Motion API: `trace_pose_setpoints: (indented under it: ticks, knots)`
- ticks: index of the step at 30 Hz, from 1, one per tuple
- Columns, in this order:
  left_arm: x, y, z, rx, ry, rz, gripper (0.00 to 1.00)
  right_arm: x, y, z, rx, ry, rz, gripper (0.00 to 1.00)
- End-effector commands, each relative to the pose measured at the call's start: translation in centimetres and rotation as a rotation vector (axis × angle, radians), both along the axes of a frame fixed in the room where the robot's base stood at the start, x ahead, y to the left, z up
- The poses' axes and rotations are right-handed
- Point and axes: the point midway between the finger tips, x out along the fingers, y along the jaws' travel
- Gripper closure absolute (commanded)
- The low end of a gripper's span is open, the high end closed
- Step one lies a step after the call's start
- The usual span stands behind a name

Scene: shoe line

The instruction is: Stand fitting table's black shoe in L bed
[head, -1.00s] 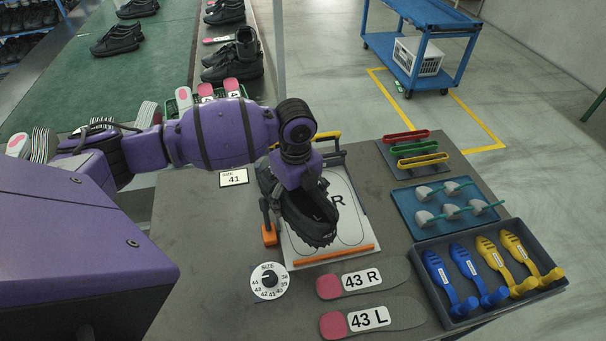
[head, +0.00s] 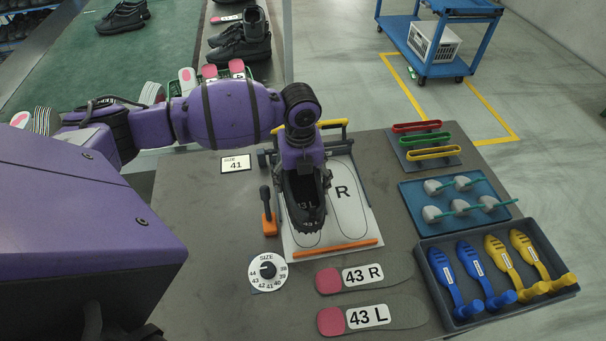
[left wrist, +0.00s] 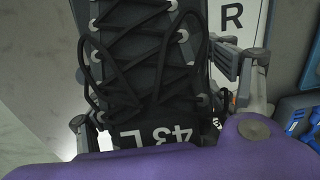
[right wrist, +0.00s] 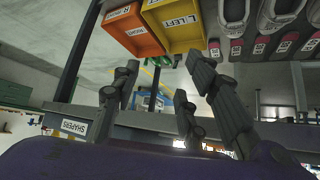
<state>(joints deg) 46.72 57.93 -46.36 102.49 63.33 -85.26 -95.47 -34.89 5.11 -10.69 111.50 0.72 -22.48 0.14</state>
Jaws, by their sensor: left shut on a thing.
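The black laced shoe (head: 304,212) is in my left gripper (head: 303,172), over the left outline of the white fitting board (head: 352,228). The right outline carries an R; the shoe hides most of the left one. The shoe's length runs along the left outline; I cannot tell whether its sole touches the board. In the left wrist view, the shoe (left wrist: 140,60) shows its laces and a 43 L label, with gripper fingers at both sides. My right gripper (right wrist: 163,75) is open and empty in the right wrist view, away from the table.
An orange-based lever (head: 269,222) stands left of the board, and a size dial (head: 267,272) lies before it. Insoles 43 R (head: 395,270) and 43 L (head: 405,312) lie at the front. A tray of shoe shapers (head: 430,262) is at right. The table's left part is clear.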

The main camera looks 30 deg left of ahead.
Motion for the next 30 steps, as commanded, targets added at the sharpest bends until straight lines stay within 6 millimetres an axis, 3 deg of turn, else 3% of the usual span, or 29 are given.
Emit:
trace_pose_setpoints:
  ticks: [12, 30]
  knots:
    - [0.0, 0.0, -3.6, 0.0, 0.002, 0.001, 0.64, 0.1, -0.2, -1.4, -0.005, 0.001, -0.006, 0.6]
    - [0.0, 0.0, -7.5, -0.001, -0.001, 0.0, 0.64, -0.8, -1.1, -2.8, -0.021, 0.013, -0.013, 0.6]
